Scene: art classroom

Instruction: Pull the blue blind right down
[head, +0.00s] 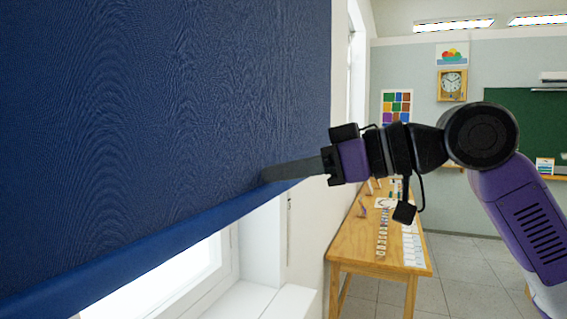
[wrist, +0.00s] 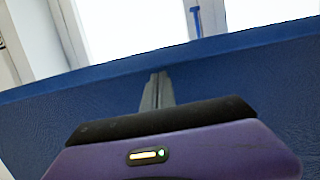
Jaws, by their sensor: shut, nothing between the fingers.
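The blue blind (head: 150,110) fills the left of the head view and hangs partway over the window. Its bottom bar (head: 125,262) slants across the lower left, with bright window below it. In the wrist view the blind (wrist: 265,75) fills the lower part. In the wrist view the fingertips (wrist: 158,76) lie just short of the bar, left of the tab. I cannot tell whether they touch the fabric.
A white window frame and sill (head: 245,300) lie below the blind. A wooden table (head: 345,250) with small items stands along the wall behind my gripper. Open tiled floor (head: 465,270) is at the right. A green board (head: 525,120) hangs on the far wall.

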